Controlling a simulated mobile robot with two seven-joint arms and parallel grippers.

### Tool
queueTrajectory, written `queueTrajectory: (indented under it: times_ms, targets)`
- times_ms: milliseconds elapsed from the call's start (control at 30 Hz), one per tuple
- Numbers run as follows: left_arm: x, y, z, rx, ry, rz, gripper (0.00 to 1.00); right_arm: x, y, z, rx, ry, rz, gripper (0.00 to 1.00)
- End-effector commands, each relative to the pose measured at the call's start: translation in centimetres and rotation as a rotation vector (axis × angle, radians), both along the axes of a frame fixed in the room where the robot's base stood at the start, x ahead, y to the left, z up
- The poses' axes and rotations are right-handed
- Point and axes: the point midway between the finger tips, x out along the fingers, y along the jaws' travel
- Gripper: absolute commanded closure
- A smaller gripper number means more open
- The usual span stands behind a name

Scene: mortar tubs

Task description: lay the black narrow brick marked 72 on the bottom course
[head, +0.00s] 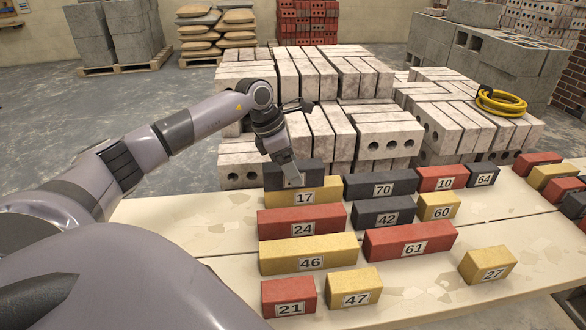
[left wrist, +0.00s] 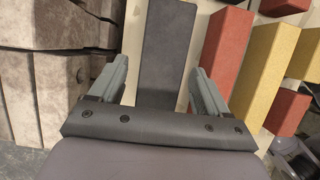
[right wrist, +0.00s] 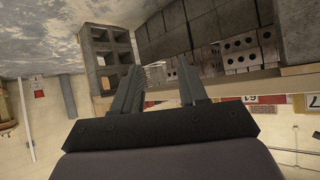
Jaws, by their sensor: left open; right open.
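No 72 label is readable in any view. A black brick (head: 312,172) with no visible label shows just above the yellow brick 17 (head: 280,198) in the head view. I cannot tell whether it is behind or on top of that brick. My left gripper (head: 291,181) is over it and hides part of it. In the left wrist view, a long black brick (left wrist: 166,52) lies beyond and between the open fingers, and I see no grip on it. My right gripper (right wrist: 160,92) is open and empty in the right wrist view, away from the bricks.
Bricks 70 (head: 380,183), 24 (head: 275,221), 42 (head: 366,214), 46 (head: 275,256) and 61 (head: 385,242) lie close together on the pale table (head: 420,295). Pale brick stacks (head: 388,135) stand right behind it.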

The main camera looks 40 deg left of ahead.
Motion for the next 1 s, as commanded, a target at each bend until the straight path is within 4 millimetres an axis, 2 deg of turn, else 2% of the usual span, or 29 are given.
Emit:
queueTrajectory:
  times_ms: [33,200,433,633,1000]
  targets:
    - [-0.3,0.4,1.2,0.002,-0.004,0.002,0.23,-0.1,-0.1,0.2,0.0,0.003,-0.003,0.57]
    - [-1.4,1.2,4.7,0.001,-0.004,0.002,0.23,-0.5,-0.7,0.0,-0.003,0.017,-0.015,0.57]
    - [-2.6,2.2,8.5,0.0,-0.002,0.002,0.23,-1.2,-0.9,-0.4,-0.006,0.041,-0.019,0.57]
    - [-3.1,2.5,9.8,-0.002,0.0,0.001,0.23,-1.1,-0.9,-0.1,-0.006,0.038,-0.019,0.57]
    - [-3.2,2.5,9.8,-0.002,0.0,0.001,0.23,-0.7,-0.8,0.2,-0.007,0.028,-0.018,0.57]
